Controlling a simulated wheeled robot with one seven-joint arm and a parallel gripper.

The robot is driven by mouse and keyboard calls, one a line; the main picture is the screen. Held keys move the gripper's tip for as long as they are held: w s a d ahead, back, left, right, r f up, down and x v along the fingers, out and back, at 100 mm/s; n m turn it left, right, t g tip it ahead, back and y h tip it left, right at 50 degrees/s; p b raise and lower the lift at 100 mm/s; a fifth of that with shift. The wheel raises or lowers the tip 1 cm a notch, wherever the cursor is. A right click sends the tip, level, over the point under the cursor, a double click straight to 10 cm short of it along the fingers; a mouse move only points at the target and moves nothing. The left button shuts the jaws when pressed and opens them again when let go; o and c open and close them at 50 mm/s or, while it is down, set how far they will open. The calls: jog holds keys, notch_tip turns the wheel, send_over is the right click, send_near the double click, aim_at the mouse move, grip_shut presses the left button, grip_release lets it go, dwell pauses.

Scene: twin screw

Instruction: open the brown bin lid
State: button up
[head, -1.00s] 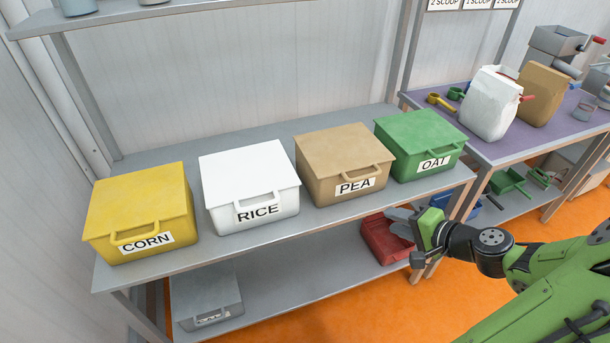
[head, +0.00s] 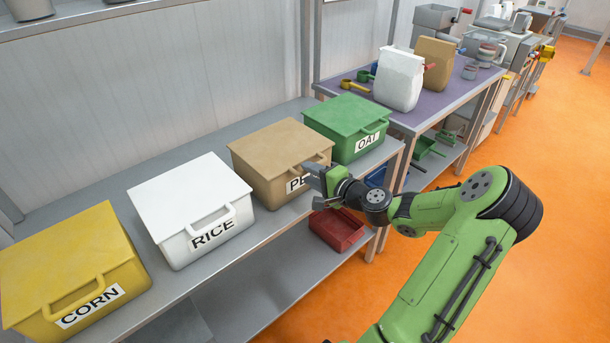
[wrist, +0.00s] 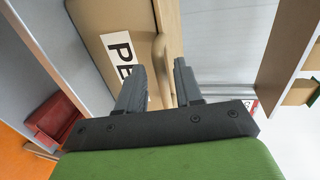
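The brown bin (head: 265,178) labelled PEA stands on the grey shelf between the white and green bins. Its brown lid (head: 280,144) is closed, with a handle at the front edge. My gripper (head: 312,190) is in front of the bin's right front and covers part of the label. In the wrist view my gripper (wrist: 158,82) has its two dark fingers apart. The handle (wrist: 160,50) of the brown bin shows just beyond and between the fingertips. I cannot tell whether a finger touches it.
The white RICE bin (head: 190,205) and yellow CORN bin (head: 70,265) stand to the left. The green OAT bin (head: 347,125) is close on the right. A red bin (head: 337,229) sits on the lower shelf. A purple-topped table (head: 435,115) with bags stands further right.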

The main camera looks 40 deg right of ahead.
jog(key=x, duration=0.2)
jog(key=shift+w+f, duration=0.1)
jog(key=shift+w, duration=0.25)
grip_shut()
